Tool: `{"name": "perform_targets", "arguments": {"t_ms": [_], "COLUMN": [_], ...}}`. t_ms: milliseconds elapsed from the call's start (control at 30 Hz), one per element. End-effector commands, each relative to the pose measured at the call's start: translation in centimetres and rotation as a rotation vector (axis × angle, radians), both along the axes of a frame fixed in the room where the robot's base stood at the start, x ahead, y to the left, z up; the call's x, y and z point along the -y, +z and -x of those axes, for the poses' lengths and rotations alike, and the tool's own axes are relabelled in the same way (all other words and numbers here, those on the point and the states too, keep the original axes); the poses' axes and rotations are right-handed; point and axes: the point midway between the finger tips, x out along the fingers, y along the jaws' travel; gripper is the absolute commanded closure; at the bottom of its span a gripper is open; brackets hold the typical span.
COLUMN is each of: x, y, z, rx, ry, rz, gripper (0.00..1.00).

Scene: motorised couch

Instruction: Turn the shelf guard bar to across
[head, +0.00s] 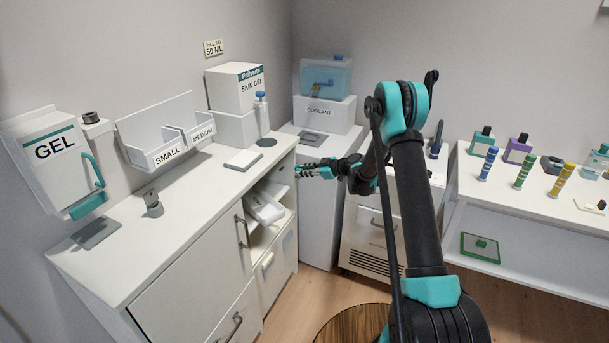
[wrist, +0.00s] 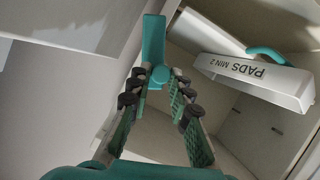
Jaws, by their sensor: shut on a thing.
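The shelf guard bar is a short teal bar (wrist: 153,40) with a round teal knob at its near end, in the wrist view. It runs up and down in that picture, beside the shelf opening. My gripper (wrist: 162,78) is shut on the knob end, with a finger on each side. In the head view my gripper (head: 304,171) is at the upper right of the cabinet's open shelf; the bar there cannot be told apart from the fingers. A white box marked PADS MIN 2 (wrist: 275,90) sits on the shelf, right of the bar in the wrist view.
The box has a teal handle (wrist: 268,53). The white cabinet (head: 180,220) has dark handles and a counter holding a skin gel box (head: 236,92) and pump bottle. A coolant stand (head: 323,115) is behind my gripper. A shelf with bottles (head: 530,190) stands at the right.

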Motion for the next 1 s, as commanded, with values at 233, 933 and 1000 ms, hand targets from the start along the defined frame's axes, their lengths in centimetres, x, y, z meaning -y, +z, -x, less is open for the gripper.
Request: {"name": "perform_targets", "arguments": {"t_ms": [233,933,1000], "x": [-0.3,-0.5,-0.5], "y": [-0.6,-1.1,-1.1], "z": [0.6,1.3,1.3], "rx": [0.147,0.25,0.25], "ry": [0.001,0.002,0.002], "rz": [0.054,0.092,0.092], "gripper": [1.0,1.0,1.0]}}
